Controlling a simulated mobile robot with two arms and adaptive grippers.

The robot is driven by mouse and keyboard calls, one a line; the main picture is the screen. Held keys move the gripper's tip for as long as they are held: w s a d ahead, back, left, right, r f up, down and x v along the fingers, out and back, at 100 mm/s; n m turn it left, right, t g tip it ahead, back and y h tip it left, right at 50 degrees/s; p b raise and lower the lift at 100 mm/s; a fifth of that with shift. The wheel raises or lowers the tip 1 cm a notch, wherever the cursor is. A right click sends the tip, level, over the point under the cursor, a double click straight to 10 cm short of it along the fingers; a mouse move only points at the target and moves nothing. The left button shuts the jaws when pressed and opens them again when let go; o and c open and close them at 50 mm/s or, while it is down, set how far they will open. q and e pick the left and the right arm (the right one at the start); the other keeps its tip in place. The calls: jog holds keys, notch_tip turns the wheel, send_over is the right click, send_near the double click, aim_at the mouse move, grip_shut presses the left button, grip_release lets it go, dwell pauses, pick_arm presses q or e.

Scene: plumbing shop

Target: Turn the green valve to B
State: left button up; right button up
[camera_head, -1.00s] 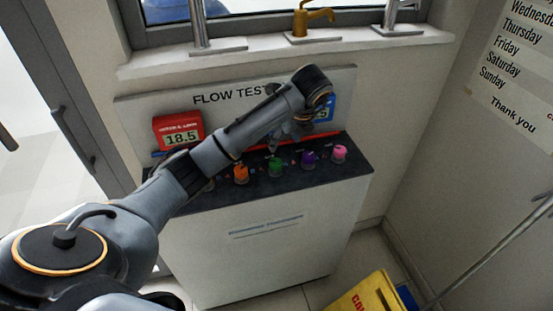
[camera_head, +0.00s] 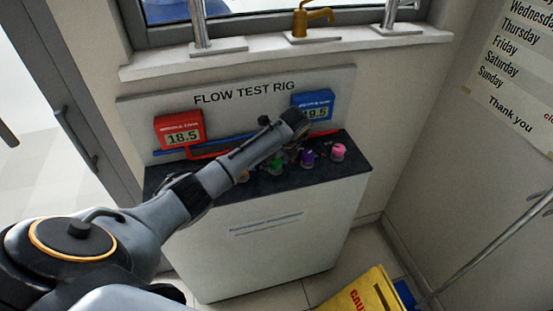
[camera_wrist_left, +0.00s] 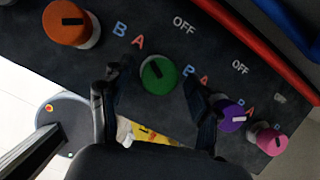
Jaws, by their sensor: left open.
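The green valve (camera_wrist_left: 158,80) is a round knob with a black mark on its top. In the left wrist view the mark points up and slightly left, roughly towards a red A. A blue B stands left of that A, and OFF is printed to the upper right. My left gripper (camera_wrist_left: 152,88) is open, its fingers on either side of the green valve with gaps to it. In the head view the gripper (camera_head: 286,146) is low over the console, and the green valve (camera_head: 275,168) shows partly below it. My right gripper is not in view.
On the dark console top (camera_head: 345,168), the orange valve (camera_wrist_left: 70,22) is to the left; the purple valve (camera_wrist_left: 232,117) and pink valve (camera_wrist_left: 270,141) are close on the right. A red display (camera_head: 180,130) and a blue display (camera_head: 313,103) stand behind. A yellow caution object (camera_head: 365,295) is on the floor.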

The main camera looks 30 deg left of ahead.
pick_arm(q)
jog(key=c, duration=1.2)
